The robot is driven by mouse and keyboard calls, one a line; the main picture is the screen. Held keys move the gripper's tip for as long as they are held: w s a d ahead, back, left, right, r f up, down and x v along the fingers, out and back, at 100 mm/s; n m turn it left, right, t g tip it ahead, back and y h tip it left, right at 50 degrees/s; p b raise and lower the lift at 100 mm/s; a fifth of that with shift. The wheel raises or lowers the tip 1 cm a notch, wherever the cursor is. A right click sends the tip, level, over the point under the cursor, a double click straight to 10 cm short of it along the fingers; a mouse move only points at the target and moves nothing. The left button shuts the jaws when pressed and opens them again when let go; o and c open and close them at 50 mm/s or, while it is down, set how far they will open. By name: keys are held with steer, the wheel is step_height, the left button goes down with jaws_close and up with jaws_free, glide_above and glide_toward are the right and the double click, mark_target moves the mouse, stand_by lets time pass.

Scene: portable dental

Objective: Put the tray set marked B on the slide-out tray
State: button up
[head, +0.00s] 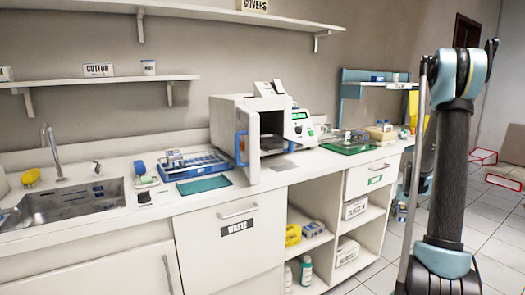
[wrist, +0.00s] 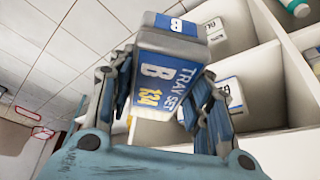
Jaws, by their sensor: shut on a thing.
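The tray set marked B (wrist: 160,80) is a grey box with a blue label reading "TRAY SET B" and smaller yellow characters. In the wrist view, my gripper (wrist: 165,72) is shut on it, with one finger on each side. The box is tilted in the picture, and its blue-labelled end, also marked B, shows at the top. Open white shelving lies behind it. In the head view my arm stands at the right, and the held box cannot be made out. I cannot pick out a slide-out tray for certain in either view.
A white counter (head: 105,218) runs along the wall with a sink (head: 65,203), a blue rack (head: 195,164) and a white steriliser with its door open (head: 233,108). Below are open shelves with labelled boxes (head: 355,208). Tiled floor lies right of the counter, with red-outlined boxes (head: 483,156) farther back.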

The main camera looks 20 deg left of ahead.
steer(key=shift+w+a, duration=0.1)
steer(key=shift+a, duration=0.65)
steer(key=w+a+r, duration=0.2)
steer(key=w+r, duration=0.2)
steer(key=r, duration=0.6)
step_height(320, 180, up, 34)
steer(key=n+g+y, duration=0.2)
steer(key=n+y, duration=0.1)
steer(key=n, duration=0.7)
glide_above(282, 144)
steer(key=s+d, duration=0.1)
steer(key=d, duration=0.1)
steer(key=shift+s+a+f, duration=0.1)
steer(key=shift+a+f, duration=0.05)
steer(key=shift+f, duration=2.3)
steer(key=shift+s+a+f, duration=0.1)
steer(key=shift+a+f, duration=0.05)
steer(key=shift+f, duration=2.25)
